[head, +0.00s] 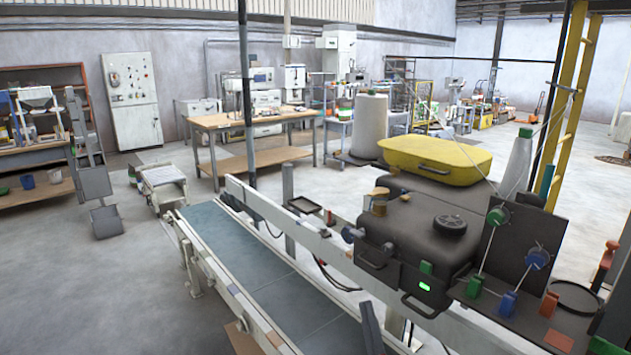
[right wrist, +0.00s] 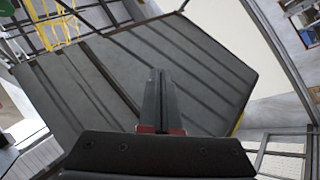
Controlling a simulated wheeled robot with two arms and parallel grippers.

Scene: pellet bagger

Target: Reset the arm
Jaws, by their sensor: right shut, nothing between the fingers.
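My right gripper (head: 369,322) shows at the bottom edge of the head view as a dark upright bar in front of the conveyor's near rail. In the right wrist view its two dark fingers (right wrist: 161,95) lie together along the middle, with red bits at their base. They are shut with nothing between them. Beyond them is a large dark grey surface with diagonal stripes; I cannot tell what it is. My left gripper is not in the head view.
A conveyor (head: 243,262) with a blue-grey belt runs across the front. A black bagging machine (head: 418,232) with a yellow cover (head: 435,158) stands on its right. A wooden workbench (head: 250,120) stands behind. Open floor (head: 60,285) lies to the left.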

